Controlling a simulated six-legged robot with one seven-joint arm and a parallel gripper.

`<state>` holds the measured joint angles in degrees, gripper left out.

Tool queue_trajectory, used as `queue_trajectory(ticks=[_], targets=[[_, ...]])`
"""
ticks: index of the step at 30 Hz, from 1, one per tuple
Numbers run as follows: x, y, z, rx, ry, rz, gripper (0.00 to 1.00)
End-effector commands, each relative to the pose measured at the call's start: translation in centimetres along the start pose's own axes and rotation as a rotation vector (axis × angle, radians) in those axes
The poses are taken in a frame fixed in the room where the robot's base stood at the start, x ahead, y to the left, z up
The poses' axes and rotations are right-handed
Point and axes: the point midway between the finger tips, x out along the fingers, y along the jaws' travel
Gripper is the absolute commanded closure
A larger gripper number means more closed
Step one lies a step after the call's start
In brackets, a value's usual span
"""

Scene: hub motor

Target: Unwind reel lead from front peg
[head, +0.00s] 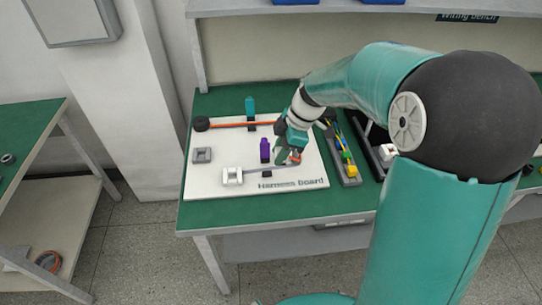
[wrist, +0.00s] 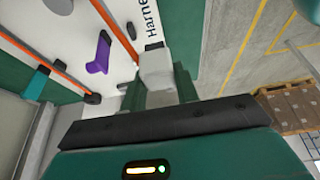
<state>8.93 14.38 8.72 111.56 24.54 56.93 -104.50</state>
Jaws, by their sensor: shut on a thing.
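The white harness board (head: 215,187) lies on the green bench. A dark round reel (head: 201,124) sits at its back left, and an orange lead (head: 232,126) runs right from it past a teal peg (head: 250,104). A purple peg (head: 265,150) stands nearer the front, and it also shows in the wrist view (wrist: 98,54). My gripper (head: 291,154) is low over the board's right side, right of the purple peg. In the wrist view it is shut on a pale block (wrist: 157,68) with a dark tip. Whether the lead joins this block is hidden.
A grey block (head: 202,155) and a white block (head: 232,176) are at the board's left and front. A narrow tray of coloured parts (head: 348,160) and a dark tray (head: 376,145) stand just right of the board. A second orange strand (wrist: 116,30) runs near the board label.

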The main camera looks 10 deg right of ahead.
Motion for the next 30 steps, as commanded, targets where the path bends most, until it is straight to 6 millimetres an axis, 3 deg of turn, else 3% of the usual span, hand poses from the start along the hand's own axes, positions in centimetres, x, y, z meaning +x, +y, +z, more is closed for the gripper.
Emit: queue_trajectory(ticks=[5, 16, 30], targets=[[-0.4, 1.0, 1.3, 0.001, 0.0, 0.0, 0.93], [-0.5, 1.1, 1.7, 0.001, -0.001, 0.0, 0.93], [-2.6, 1.4, 6.7, 0.002, -0.001, 0.001, 0.93]])
